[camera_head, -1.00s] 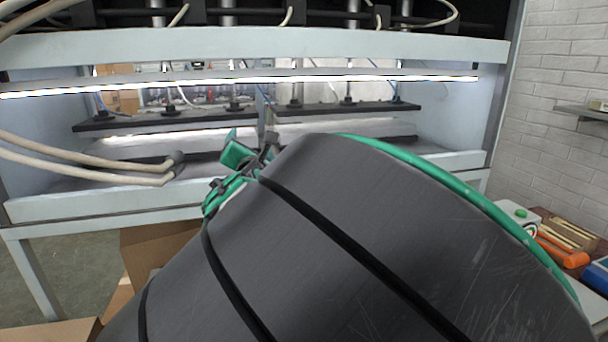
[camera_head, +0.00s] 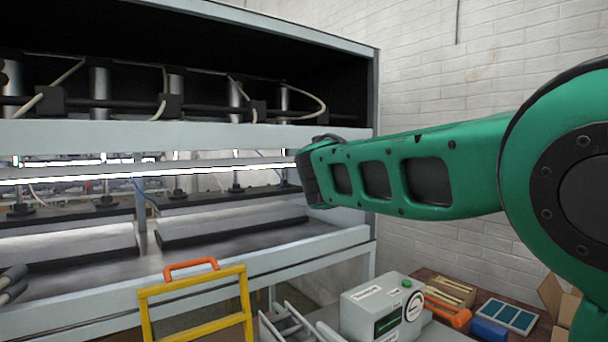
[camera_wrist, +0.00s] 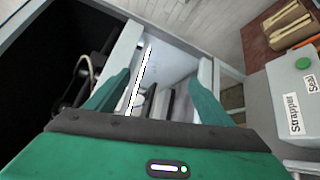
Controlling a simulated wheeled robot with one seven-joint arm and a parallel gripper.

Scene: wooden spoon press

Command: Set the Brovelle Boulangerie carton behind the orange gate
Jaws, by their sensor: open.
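My gripper (camera_wrist: 155,95) shows in the wrist view, with its two green fingers spread apart and nothing between them. It points toward the lit opening of the press (camera_wrist: 178,58). In the head view my green arm reaches left toward the press's right end, and the fingers cannot be made out. No carton with readable Brovelle Boulangerie lettering is in view. A yellow-orange frame with an orange top bar (camera_head: 192,268) stands in front of the press in the head view; I cannot tell whether it is the orange gate.
The press (camera_head: 290,240) fills the left, with a white brick wall behind. A white strapper machine (camera_head: 375,305), an orange tool (camera_head: 447,311), a blue box (camera_head: 488,330) and wooden pieces (camera_head: 450,290) lie at lower right. An open cardboard box (camera_head: 560,298) is at the right edge.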

